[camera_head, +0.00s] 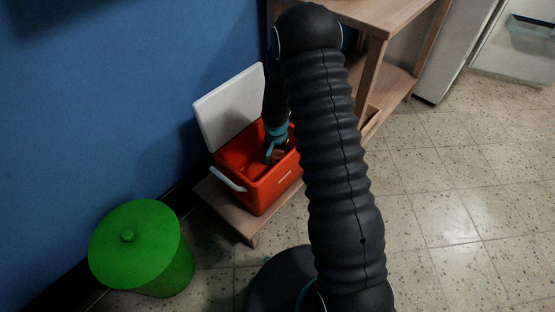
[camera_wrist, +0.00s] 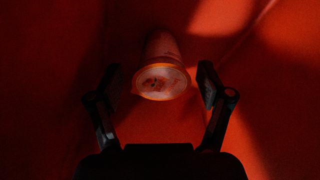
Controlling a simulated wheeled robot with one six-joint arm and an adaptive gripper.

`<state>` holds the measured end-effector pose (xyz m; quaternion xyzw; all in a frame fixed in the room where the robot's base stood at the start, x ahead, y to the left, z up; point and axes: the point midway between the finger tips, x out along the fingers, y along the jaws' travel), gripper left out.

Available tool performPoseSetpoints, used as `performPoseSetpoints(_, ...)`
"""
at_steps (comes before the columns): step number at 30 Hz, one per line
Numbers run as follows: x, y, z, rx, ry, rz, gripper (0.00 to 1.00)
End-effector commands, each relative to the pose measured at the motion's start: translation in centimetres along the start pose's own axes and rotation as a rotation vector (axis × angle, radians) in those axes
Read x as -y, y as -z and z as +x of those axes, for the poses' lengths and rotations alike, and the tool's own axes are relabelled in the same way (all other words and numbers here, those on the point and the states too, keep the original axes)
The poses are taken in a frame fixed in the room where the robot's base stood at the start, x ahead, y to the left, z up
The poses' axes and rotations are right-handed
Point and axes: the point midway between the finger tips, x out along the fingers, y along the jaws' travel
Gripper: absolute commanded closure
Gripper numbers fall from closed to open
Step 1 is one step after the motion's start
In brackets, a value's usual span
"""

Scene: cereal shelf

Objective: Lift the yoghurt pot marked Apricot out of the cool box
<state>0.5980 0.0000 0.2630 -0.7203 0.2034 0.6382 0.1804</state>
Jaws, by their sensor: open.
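A red cool box (camera_head: 263,195) with its white lid swung up stands open on a low wooden bench. My gripper (camera_head: 273,152) reaches down inside the box. In the wrist view my gripper (camera_wrist: 160,86) is open, with one finger on each side of a yoghurt pot (camera_wrist: 162,82). The pot has an orange rim and a pale top with a dark printed picture. Both fingers look apart from it. The lettering is too small and dark to read, so I cannot tell whether it says Apricot. My arm hides part of the box in the head view.
The white lid (camera_head: 230,106) stands up at the back of the box against the blue wall. A green lidded bin (camera_head: 150,255) stands at the lower left. A wooden shelf unit (camera_head: 372,65) is close behind my arm. The tiled floor (camera_head: 460,200) on the right is clear.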

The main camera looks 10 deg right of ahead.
Motion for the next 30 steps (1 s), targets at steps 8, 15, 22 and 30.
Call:
performPoseSetpoints(8, 0.1, 0.0, 3.1, 0.001, 0.0, -0.001, 0.21)
performPoseSetpoints(15, 0.1, 0.0, 3.2, 0.0, 0.0, 0.0, 0.21)
performPoseSetpoints(22, 0.1, 0.0, 3.2, 0.0, 0.0, -0.001, 0.76)
performPoseSetpoints(30, 0.1, 0.0, 3.1, 0.0, 0.001, -0.001, 0.9)
